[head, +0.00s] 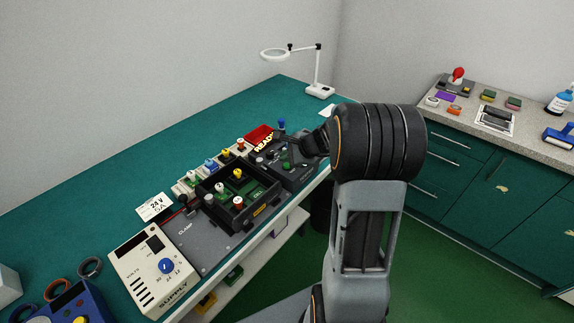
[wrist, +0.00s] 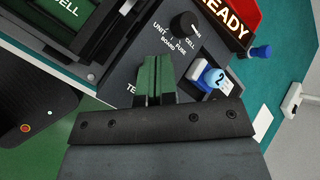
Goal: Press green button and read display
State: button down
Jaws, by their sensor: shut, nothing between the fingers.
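The tester panel (wrist: 130,72) is dark grey. Its red display (wrist: 233,22) shows the word READY at the top right of the wrist view; the display (head: 262,138) also shows in the head view. My gripper (wrist: 156,62) is shut and empty, its two green fingers side by side over the panel. The fingers cover part of a label beginning "TE". Whether the fingertips touch the panel cannot be told. In the head view, my gripper (head: 286,163) is over the panel's right part.
A black selector knob (wrist: 186,25) and a blue-white piece marked 2 (wrist: 212,76) stand close to the fingers. A black tray (head: 216,212) with several cells and a cream supply box (head: 138,285) lie to the left. A lamp (head: 318,88) stands at the back.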

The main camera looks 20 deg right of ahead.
aim_at(287, 166)
jog(key=shift+f, duration=0.15)
jog(key=shift+f+b, duration=0.25)
jog(key=shift+b, duration=0.15)
jog(key=shift+f+b, duration=0.45)
dwell(0.5)
jog(key=shift+r, duration=0.1)
dwell(0.3)
jog(key=shift+r+p, duration=0.65)
jog(key=shift+r, duration=0.1)
jog(key=shift+r+p, duration=1.95)
jog(key=shift+r, duration=0.6)
